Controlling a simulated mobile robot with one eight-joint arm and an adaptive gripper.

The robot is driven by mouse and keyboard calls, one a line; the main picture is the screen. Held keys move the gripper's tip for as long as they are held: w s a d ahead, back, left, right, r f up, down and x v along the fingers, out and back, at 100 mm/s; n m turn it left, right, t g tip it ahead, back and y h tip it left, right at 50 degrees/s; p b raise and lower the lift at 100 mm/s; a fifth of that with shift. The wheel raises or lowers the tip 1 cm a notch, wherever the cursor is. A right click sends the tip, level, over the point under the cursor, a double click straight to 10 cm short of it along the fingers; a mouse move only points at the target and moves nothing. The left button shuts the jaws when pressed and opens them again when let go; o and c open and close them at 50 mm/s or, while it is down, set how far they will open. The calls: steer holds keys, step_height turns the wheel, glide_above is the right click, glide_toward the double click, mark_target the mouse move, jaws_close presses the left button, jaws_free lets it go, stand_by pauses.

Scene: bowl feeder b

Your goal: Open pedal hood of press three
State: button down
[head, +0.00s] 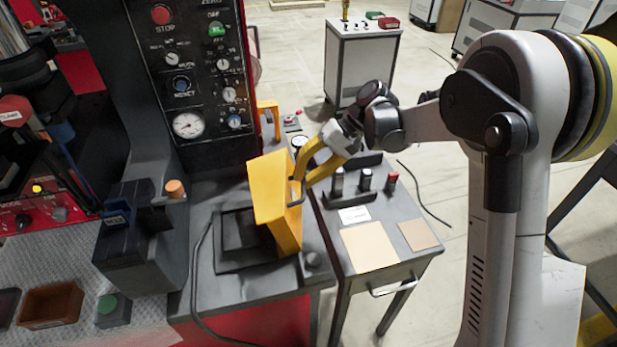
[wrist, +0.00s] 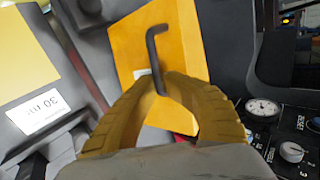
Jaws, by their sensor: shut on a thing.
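The yellow pedal hood (head: 273,190) stands tilted up over a dark recessed frame (head: 243,262) on the press's grey bench. A dark bent handle (head: 297,193) sits on its right side. My gripper (head: 296,181) reaches in from the right, and its yellow fingers are at the handle. In the wrist view the hood (wrist: 160,45) fills the upper middle. The handle (wrist: 152,50) runs down between the fingers of my gripper (wrist: 176,88), which are shut on its lower part.
The control panel (head: 205,70) with knobs and a gauge rises behind the hood. A grey side table (head: 395,268) stands to the right. A black cable (head: 196,260) lies on the bench. An orange-capped post (head: 174,188) stands left of the hood.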

steer(key=shift+d+f, duration=0.15)
stand_by(0.3)
steer(key=c, duration=1.5)
jaws_free()
steer(key=v, duration=1.2)
